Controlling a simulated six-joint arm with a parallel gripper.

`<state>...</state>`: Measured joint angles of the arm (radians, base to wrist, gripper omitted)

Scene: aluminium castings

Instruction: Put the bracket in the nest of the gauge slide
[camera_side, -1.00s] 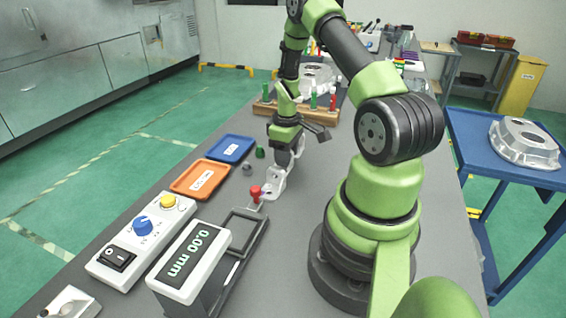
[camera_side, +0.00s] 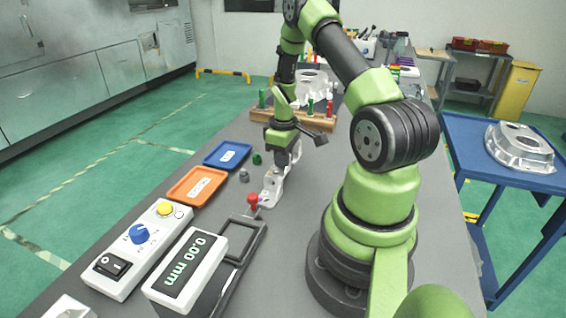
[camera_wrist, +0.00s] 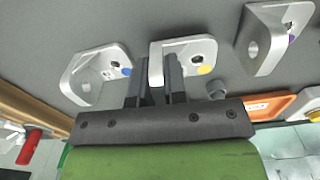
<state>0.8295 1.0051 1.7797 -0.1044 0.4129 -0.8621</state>
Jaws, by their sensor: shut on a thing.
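My gripper (camera_wrist: 159,92) is shut on the upright wall of a silvery metal bracket with a yellow dot (camera_wrist: 200,55), the middle of three in the wrist view. In the side view my gripper (camera_side: 283,166) is over the grey bench, with light metal brackets (camera_side: 271,183) below it. They overlap there, and I cannot tell whether the held one touches the bench. The gauge slide (camera_side: 259,232) is a dark frame nearer the camera, with a red knob (camera_side: 252,199) at its far end. I cannot make out its nest clearly.
A blue-dot bracket (camera_wrist: 88,80) and a purple-dot bracket (camera_wrist: 270,40) flank the held one. An orange tray (camera_side: 171,199), a blue tray (camera_side: 209,163), a switch box (camera_side: 100,285) and a gauge display reading 0.00 mm (camera_side: 190,262) stand left of the slide.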

